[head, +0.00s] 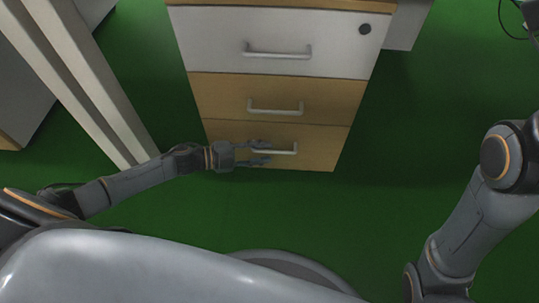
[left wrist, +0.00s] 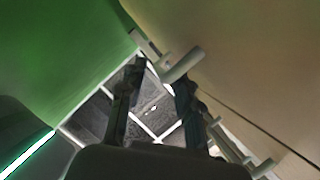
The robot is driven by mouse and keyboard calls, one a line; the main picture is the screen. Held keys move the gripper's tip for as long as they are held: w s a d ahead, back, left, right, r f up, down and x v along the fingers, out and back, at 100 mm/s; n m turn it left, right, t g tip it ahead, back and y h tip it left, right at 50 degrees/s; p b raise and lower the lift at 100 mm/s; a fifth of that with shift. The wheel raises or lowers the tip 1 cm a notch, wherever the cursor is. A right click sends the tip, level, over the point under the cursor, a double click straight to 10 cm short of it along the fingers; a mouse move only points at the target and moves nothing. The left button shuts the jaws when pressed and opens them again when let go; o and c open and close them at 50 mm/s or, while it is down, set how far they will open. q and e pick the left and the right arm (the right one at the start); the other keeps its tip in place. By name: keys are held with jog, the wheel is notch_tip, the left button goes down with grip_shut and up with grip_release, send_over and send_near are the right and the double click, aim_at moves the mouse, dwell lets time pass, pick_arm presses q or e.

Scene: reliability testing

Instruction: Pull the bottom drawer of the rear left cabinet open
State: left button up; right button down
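The cabinet (head: 277,87) stands ahead with a white top drawer and two wood-coloured drawers below. Its bottom drawer (head: 318,158) looks flush with the front. The bottom drawer's pale bar handle (head: 287,151) is partly hidden by my left gripper (head: 263,152). The gripper comes from the left with its fingers apart, one above and one below the handle's left part. In the left wrist view, the open fingers (left wrist: 158,88) point at the handle (left wrist: 182,66), which lies near the fingertips. I cannot tell whether they touch it. My right gripper is out of view.
The middle drawer's handle (head: 275,108) and top drawer's handle (head: 278,51) are above. A pale upright panel or leg (head: 85,85) stands left of the cabinet, close to my left arm. Green floor (head: 300,215) in front of the cabinet is free.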

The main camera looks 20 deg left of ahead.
pick_arm(q)
jog(key=shift+b+x, duration=0.35)
jog(key=shift+x, duration=0.95)
grip_shut()
